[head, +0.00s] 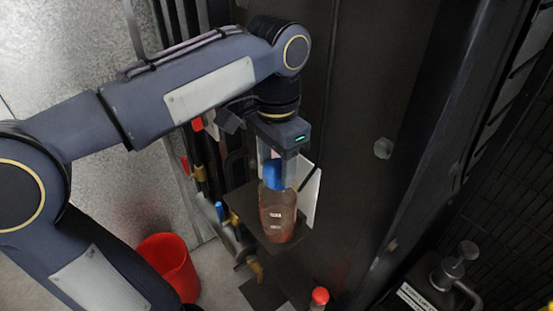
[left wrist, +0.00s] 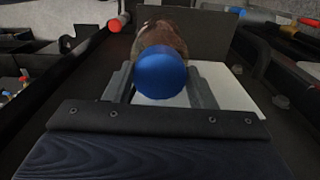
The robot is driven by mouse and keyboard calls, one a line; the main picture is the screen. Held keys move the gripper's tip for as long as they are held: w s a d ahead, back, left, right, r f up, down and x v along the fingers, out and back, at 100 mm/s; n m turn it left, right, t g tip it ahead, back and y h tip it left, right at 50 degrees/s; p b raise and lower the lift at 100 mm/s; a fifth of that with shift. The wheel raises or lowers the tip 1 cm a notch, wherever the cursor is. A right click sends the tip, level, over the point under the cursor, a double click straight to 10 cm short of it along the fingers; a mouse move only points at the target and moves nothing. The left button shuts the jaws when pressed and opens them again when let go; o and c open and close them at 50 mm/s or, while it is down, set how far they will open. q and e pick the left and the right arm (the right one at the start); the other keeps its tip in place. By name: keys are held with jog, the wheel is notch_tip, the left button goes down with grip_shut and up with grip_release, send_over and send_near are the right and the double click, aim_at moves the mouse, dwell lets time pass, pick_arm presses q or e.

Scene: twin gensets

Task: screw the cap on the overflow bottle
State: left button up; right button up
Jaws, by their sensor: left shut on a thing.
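The overflow bottle (head: 277,215) is translucent with reddish-brown contents and stands on a small dark shelf (head: 246,208) in the head view. A blue cap (head: 273,176) is at the bottle's top. My left gripper (head: 273,172) points down from above and is shut on the blue cap. In the left wrist view the blue cap (left wrist: 161,73) sits between the two fingers, with the bottle (left wrist: 163,36) directly behind it. I cannot tell whether the cap is seated on the neck. My right gripper is not in view.
A red bucket (head: 170,262) stands on the floor at lower left. A dark panel (head: 385,110) rises close on the right of the bottle. A white plate (head: 311,192) is behind the bottle. A red-topped part (head: 320,296) and a metal valve fitting (head: 455,268) are at the bottom.

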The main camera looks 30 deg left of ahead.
pick_arm(q)
jog(key=m, duration=0.2)
jog(key=shift+m, duration=0.4)
jog(key=shift+r+m+p, duration=0.1)
jog(key=shift+m+p, duration=0.3)
jog(key=shift+p, duration=0.05)
jog(key=m, duration=0.2)
jog(key=shift+w+a+m+p, duration=0.1)
jog(key=shift+m+p, duration=0.25)
jog(key=shift+m, duration=0.55)
